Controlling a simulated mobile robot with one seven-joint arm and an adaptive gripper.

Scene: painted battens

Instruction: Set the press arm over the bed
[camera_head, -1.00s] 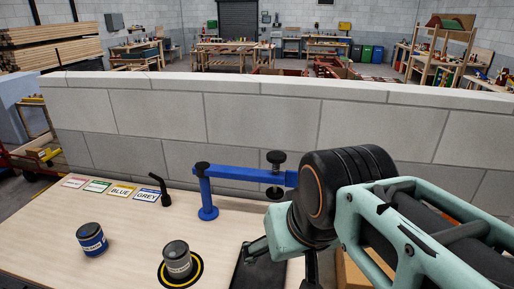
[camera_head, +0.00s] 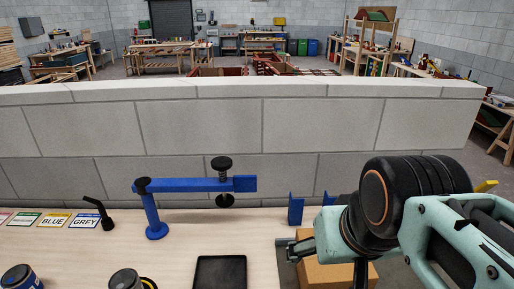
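The press arm (camera_head: 200,185) is a blue horizontal bar on a blue post (camera_head: 153,215) with a round foot, standing on the pale table. It points right. A black screw with a round knob (camera_head: 222,163) passes through it, with a black pad below. A black, shallow, tray-like plate (camera_head: 220,272), possibly the bed, lies on the table nearer me. My gripper (camera_head: 325,258) is at the right, over a cardboard box and apart from the press arm. Its fingers are only partly visible, so its opening is unclear.
Two blue upright brackets (camera_head: 296,208) stand right of the press arm. An open cardboard box (camera_head: 335,274) is below my gripper. Colour-labelled cards (camera_head: 54,221), a bent black handle (camera_head: 98,212) and two tins (camera_head: 126,280) are left. A grey block wall (camera_head: 200,120) closes the back.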

